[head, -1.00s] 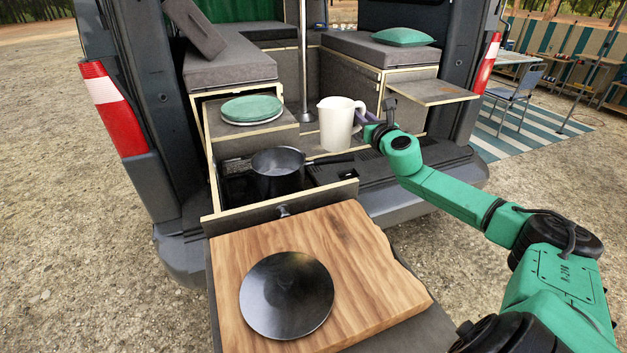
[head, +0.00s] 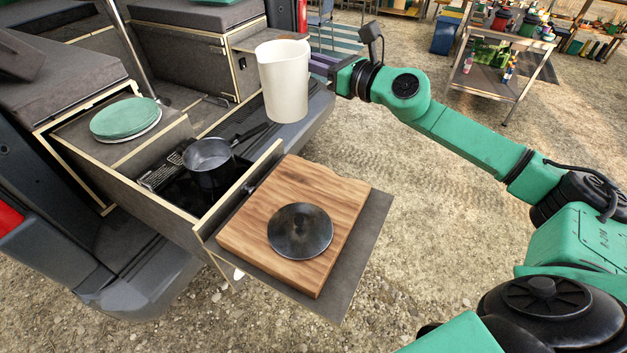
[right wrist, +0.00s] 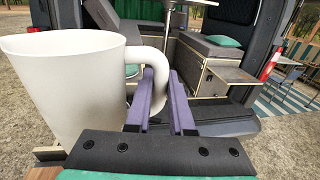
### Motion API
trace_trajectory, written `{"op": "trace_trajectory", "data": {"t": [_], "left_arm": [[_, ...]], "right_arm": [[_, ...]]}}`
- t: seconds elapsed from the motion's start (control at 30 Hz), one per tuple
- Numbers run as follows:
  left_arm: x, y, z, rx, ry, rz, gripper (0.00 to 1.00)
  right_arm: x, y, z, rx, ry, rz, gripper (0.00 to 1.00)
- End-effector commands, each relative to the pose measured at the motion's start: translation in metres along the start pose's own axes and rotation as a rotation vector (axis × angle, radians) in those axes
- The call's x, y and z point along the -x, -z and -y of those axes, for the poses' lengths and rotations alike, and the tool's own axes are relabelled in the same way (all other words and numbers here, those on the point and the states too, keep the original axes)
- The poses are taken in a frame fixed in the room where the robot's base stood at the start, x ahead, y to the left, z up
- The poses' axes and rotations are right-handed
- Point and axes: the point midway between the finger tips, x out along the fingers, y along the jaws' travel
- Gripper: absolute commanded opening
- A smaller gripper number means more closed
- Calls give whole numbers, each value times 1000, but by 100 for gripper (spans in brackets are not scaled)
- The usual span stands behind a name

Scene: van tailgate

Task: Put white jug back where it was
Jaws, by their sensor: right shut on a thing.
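The white jug (head: 284,82) is upright in the head view, in the air at the right of the van's tailgate. My right gripper (head: 322,66) is shut on the jug's handle, coming in from the right. In the right wrist view the jug (right wrist: 62,90) fills the left side, and the purple fingers of my right gripper (right wrist: 160,98) are around its handle (right wrist: 152,58). My left gripper is not in view.
A dark pot (head: 208,160) stands on the hob in the pulled-out drawer. A wooden board (head: 325,195) holds a black round plate (head: 300,230). Green plates (head: 124,118) lie on a box at the left. A shelf cart (head: 500,65) stands farther off at the right.

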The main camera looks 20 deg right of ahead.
Motion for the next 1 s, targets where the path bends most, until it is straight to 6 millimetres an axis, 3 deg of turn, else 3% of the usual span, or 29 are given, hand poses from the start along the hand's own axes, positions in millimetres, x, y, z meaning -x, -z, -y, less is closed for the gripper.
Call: {"op": "trace_trajectory", "data": {"t": [0.07,0.13,0.3,0.53,0.87,1.0], "left_arm": [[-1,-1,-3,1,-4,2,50],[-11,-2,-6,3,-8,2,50],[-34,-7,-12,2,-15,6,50],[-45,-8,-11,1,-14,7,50],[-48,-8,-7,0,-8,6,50],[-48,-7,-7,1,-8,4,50]], "right_arm": [[-1,2,-4,-2,-11,1,0],[-1,18,-6,-6,-14,-1,0],[-1,74,-6,-12,-12,-2,0],[-2,138,-5,-13,-9,1,0],[-2,192,-5,-8,-8,2,0],[-2,198,-5,-1,-9,3,0]]}}
